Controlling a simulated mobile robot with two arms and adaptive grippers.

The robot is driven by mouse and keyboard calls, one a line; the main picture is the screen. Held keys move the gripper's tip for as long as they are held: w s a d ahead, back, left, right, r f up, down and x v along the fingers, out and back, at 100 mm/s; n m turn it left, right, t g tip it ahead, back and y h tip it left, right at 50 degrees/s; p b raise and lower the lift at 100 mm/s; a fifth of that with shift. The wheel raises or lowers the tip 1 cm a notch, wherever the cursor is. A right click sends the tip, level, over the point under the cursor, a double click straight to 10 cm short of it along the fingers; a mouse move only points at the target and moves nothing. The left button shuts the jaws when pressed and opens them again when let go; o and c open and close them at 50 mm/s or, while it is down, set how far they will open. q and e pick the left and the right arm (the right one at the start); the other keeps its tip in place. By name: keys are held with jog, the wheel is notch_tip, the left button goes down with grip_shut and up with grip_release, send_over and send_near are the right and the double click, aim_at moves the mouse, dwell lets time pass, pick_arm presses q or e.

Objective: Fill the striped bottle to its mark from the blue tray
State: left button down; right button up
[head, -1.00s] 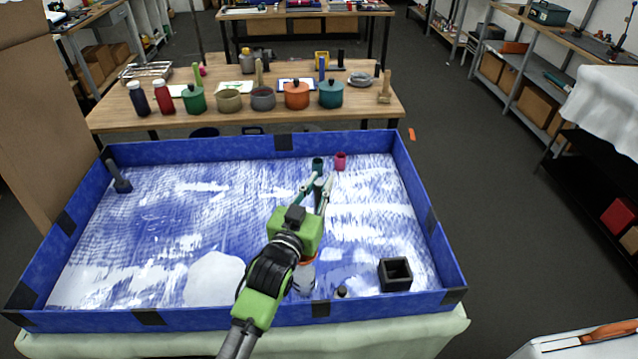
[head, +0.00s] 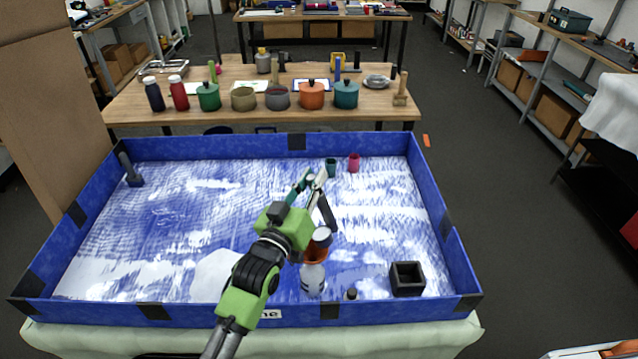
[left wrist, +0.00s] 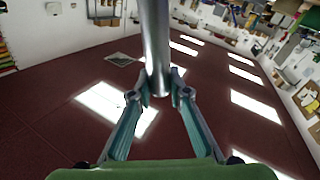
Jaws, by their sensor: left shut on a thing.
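The blue tray (head: 220,148) is a wide, low-walled basin holding rippled blue-and-white liquid. My left gripper (head: 318,186) is over its right half, shut on a grey rod-like handle, which shows between the fingers in the left wrist view (left wrist: 155,45). In the head view the dark handle (head: 328,214) slants down to a small round cup (head: 322,236). The cup is just above an orange funnel-like piece (head: 313,254) on the white bottle (head: 313,281) with dark markings. The bottle stands upright near the front wall. Its fill level is unclear. My right gripper is out of view.
A black open box (head: 407,280) and a small dark cap (head: 351,294) are right of the bottle. Teal (head: 331,168) and pink (head: 354,163) cups stand near the far wall, and a dark post (head: 131,171) at left. Pots and bottles crowd the table (head: 300,122) behind.

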pick_arm(q)
jog(key=shift+w+a+f+n+t+y+b, duration=0.85)
jog(key=shift+a+f+n+b, duration=1.3)
jog(key=shift+a+n+b, duration=2.3)
jog(key=d+r+m+p, duration=0.2)
jog(key=d+m+p, duration=0.1)
jog(key=p, duration=0.1)
jog(key=s+d+r+m+g+h+p, duration=0.1)
jog(key=d+r+m+p, duration=0.1)
jog(key=d+p, duration=0.1)
jog(key=d+r+m+p, duration=0.3)
jog(key=p, duration=0.2)
jog(key=shift+s+m+g+h+p, duration=0.3)
jog(key=shift+s+m+g+h, duration=0.05)
jog(key=shift+s, duration=0.05)
jog(key=d+m, duration=0.1)
jog(key=d+m+p, duration=0.1)
jog(key=d+f+m+g, duration=0.1)
jog(key=shift+s+d, duration=0.3)
jog(key=shift+d, duration=0.05)
jog(key=shift+d+m, duration=0.35)
jog(key=shift+m, duration=0.05)
jog(key=shift+r, duration=2.45)
